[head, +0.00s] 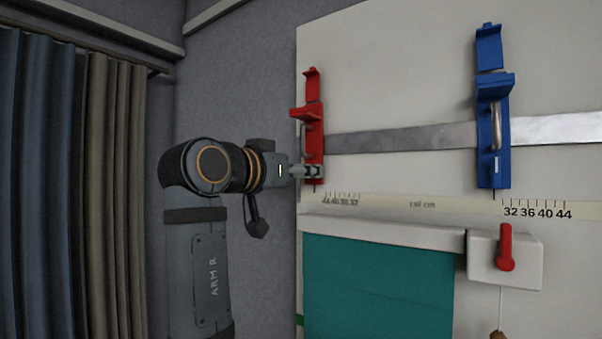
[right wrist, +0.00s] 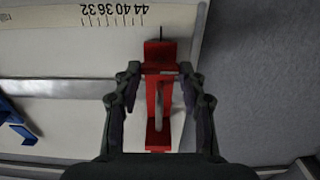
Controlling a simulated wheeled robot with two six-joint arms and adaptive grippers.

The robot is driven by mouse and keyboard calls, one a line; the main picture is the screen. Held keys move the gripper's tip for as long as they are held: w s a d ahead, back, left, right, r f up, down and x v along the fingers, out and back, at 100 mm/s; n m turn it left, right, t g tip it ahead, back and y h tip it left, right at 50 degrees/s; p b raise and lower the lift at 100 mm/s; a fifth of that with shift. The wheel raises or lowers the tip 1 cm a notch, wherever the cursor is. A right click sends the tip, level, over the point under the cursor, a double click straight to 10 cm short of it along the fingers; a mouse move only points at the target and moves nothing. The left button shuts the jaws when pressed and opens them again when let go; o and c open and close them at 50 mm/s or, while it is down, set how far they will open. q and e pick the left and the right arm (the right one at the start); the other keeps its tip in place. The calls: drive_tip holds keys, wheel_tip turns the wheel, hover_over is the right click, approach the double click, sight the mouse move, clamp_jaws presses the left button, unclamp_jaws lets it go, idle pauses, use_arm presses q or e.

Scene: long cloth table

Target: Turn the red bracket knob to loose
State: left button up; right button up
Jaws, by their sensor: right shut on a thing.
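The red bracket (head: 313,90) is mounted upright on the pale wall board, with a grey bar handle on its front. My right gripper (head: 313,171) is at its lower end, coming from the left. In the right wrist view, upside down to the head view, the red bracket (right wrist: 157,138) stands between the two fingers. My right gripper (right wrist: 161,71) is shut on its red crosspiece near the scale end. I cannot tell how the knob is turned; the fingers cover part of it in the head view. My left gripper is not in view.
A blue bracket (head: 489,140) is on the same metal strip (head: 400,137) to the right. A printed scale (head: 420,205) runs below. Under it are a teal blind (head: 375,285) and a white box (head: 480,270) with a red lever (head: 505,248). Curtains (head: 75,180) hang at left.

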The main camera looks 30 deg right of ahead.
drive_tip(key=o, duration=1.1)
drive_tip(key=shift+o, duration=0.2)
wheel_tip(320, 180, up, 10)
drive_tip(key=shift+r, duration=0.1)
